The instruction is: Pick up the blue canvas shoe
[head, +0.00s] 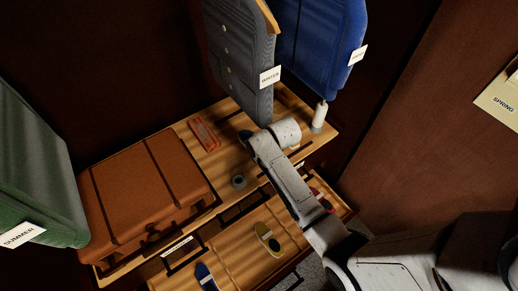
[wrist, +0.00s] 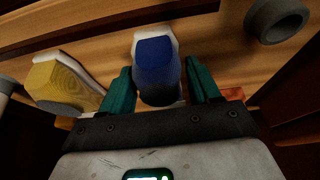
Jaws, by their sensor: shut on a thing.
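In the wrist view, a blue shoe (wrist: 156,52) with a pale sole edge sits between the two teal fingers of my gripper (wrist: 159,72). The fingers are shut on its sides. A yellow shoe (wrist: 62,85) lies to the left of it. In the head view, my arm hides most of the gripper. A small blue patch shows at the arm's end, and I cannot tell whether it is the held shoe. A dark blue shoe (head: 205,277) and the yellow shoe (head: 267,238) lie in the open drawer (head: 235,243).
A brown suitcase (head: 140,195), a red box (head: 203,134), a grey ring (head: 238,181) and a white bottle (head: 319,116) stand on the wooden top. Grey (head: 238,55) and blue (head: 315,45) garments hang close above my arm. A green garment (head: 35,165) hangs at left.

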